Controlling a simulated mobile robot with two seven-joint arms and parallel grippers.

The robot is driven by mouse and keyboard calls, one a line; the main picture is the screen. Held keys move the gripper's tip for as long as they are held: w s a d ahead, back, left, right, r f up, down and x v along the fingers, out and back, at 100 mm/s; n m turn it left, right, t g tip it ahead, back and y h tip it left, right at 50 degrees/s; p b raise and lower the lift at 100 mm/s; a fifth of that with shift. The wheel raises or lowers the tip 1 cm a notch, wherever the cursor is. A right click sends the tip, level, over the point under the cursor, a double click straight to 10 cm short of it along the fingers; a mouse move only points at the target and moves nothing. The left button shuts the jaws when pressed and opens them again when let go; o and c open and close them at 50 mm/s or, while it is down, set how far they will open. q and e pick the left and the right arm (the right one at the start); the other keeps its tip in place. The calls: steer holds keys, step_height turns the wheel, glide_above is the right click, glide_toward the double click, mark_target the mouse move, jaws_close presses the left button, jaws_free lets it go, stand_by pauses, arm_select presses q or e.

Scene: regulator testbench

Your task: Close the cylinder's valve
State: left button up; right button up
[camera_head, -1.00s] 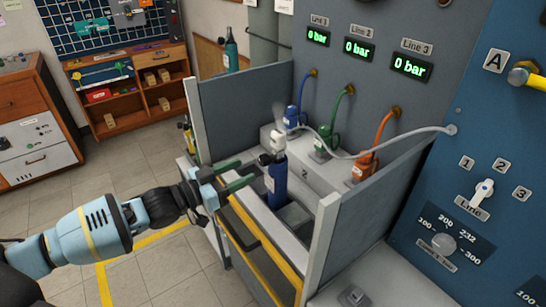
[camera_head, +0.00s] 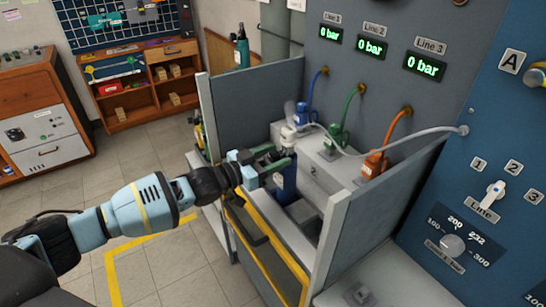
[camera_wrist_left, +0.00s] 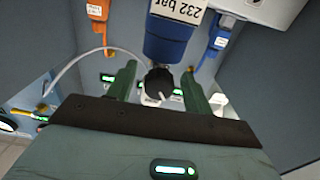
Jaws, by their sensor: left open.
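The blue cylinder (camera_head: 285,183) stands upright in the bench bay, with a pale fitting (camera_head: 289,134) at its top. In the left wrist view the cylinder (camera_wrist_left: 168,40) appears upside down with a "232 bar" label. A dark round valve knob (camera_wrist_left: 158,83) with a white mark shows below it. My left gripper (camera_head: 272,164) is open, its green fingers level with the cylinder's upper part. In the wrist view the left gripper (camera_wrist_left: 158,86) has one finger on each side of the knob, with visible gaps. My right gripper is not in view.
Side panels (camera_head: 335,225) flank the bay, and a yellow-edged front gate (camera_head: 262,245) stands below my left arm. Blue, green and orange (camera_head: 375,160) hose connectors stand behind the cylinder. A grey hose (camera_head: 400,150) runs to the blue control panel (camera_head: 470,190). All three line displays read 0 bar.

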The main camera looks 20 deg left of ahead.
arm_select(q)
steer(key=shift+c, duration=0.2)
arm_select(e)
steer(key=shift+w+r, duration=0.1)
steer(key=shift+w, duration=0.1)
arm_select(q)
steer(key=shift+c, duration=1.3)
steer(key=c, duration=0.7)
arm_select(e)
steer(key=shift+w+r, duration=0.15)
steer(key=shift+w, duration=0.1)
arm_select(q)
steer(key=shift+m, duration=0.4)
steer(key=m, duration=0.4)
steer(key=shift+p, duration=0.3)
steer(key=shift+m, duration=1.1)
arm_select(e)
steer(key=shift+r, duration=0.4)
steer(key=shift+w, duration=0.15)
arm_select(q)
steer(key=o, duration=1)
